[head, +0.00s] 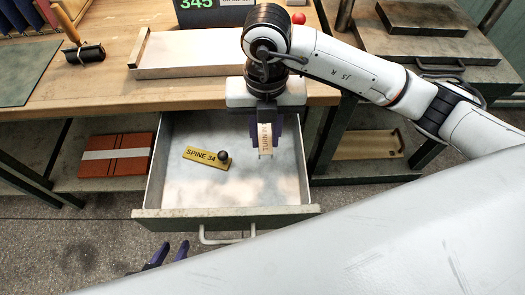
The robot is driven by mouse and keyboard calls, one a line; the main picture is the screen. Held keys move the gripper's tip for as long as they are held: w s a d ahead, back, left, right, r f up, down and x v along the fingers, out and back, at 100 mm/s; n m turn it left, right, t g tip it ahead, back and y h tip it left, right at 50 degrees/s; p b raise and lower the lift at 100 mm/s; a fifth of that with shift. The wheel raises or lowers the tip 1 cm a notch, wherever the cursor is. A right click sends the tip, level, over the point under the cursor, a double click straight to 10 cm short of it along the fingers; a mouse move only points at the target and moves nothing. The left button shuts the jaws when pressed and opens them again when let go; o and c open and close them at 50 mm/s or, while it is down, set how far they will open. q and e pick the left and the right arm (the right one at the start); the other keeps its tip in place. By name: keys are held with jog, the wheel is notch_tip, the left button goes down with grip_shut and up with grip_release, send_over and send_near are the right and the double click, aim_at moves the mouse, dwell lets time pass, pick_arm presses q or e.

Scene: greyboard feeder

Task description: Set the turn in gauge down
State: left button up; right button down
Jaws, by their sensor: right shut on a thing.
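The turn in gauge (265,138) is a small pale block marked "TURN IN". My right gripper (265,150) is shut on it and points down over the right part of an open drawer (225,213). I cannot tell whether the gauge touches the drawer floor. A yellow gauge marked "SPINE 34" (205,158) with a dark round knob lies in the drawer, left of my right gripper and apart from it. Only the dark fingertips of my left gripper (168,258) show at the bottom, in front of the drawer; they are apart.
The drawer hangs under a wooden bench (110,88). On the bench are a shallow tray (190,72), a brush or roller (84,50), a green mat (28,70) and a display reading "345" (197,5). Red-brown boards (112,162) lie on a shelf at left.

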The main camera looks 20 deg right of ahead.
aim_at(265, 162)
notch_tip(265, 162, down, 8)
jog(key=shift+r+b, duration=0.25)
jog(key=shift+b, duration=0.05)
jog(key=shift+f, duration=0.15)
jog(key=c, duration=1.5)
grip_release()
notch_tip(265, 162, up, 12)
jog(key=shift+r+p, duration=0.15)
jog(key=shift+p, duration=0.4)
